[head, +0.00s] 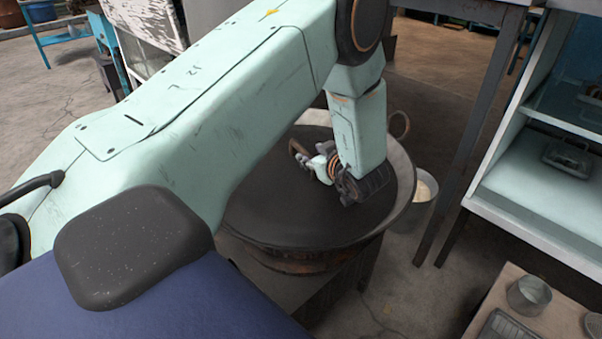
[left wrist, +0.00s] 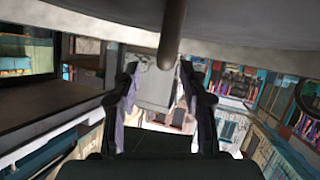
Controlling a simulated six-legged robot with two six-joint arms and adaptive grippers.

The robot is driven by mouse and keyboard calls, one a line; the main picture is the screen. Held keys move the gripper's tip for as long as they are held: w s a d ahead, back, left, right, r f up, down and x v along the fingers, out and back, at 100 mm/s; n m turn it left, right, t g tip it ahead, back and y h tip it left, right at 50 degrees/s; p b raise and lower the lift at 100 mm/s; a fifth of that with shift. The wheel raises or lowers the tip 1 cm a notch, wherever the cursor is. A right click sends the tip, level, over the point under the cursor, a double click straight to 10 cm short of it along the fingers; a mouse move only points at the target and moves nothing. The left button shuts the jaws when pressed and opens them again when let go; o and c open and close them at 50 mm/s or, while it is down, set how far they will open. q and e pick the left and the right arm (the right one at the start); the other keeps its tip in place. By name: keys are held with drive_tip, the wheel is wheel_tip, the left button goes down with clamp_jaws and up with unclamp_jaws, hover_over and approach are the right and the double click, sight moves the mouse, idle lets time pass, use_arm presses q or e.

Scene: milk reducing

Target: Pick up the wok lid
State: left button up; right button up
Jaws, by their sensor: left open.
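The dark round wok lid (head: 275,212) lies in the wide wok (head: 404,178), partly hidden by my left arm. Its brown handle (head: 298,149) shows just left of my left gripper (head: 314,163). The gripper is low over the lid and points left toward the handle. In the left wrist view, the two fingers of the left gripper (left wrist: 160,88) are spread apart. A brown bar, seemingly the lid handle (left wrist: 172,38), hangs between and ahead of them, under a grey surface. Nothing is gripped. My right gripper is not in view.
A pale bucket (head: 425,190) stands behind the wok's right side. A wok loop handle (head: 400,124) sticks up at the back right. A glass-sided cabinet (head: 530,195) is at the right, and a low table with a metal pot (head: 529,296) at the lower right.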

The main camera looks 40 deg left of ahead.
sight(305, 151)
use_arm(q)
drive_tip(key=x, duration=0.1)
drive_tip(key=b+x, duration=0.1)
drive_tip(key=x, duration=0.1)
drive_tip(key=b+x, duration=0.1)
drive_tip(key=x, duration=0.1)
drive_tip(key=shift+s+f, duration=0.15)
drive_tip(key=shift+s, duration=0.15)
drive_tip(key=shift+a+f+b, duration=0.1)
drive_tip(key=shift+a+b, duration=0.2)
drive_tip(key=shift+a, duration=0.05)
drive_tip(key=shift+w+d, duration=0.1)
drive_tip(key=shift+d, duration=0.05)
drive_tip(key=shift+c, duration=0.4)
drive_tip(key=c, duration=0.4)
clamp_jaws()
drive_tip(key=shift+r, duration=0.3)
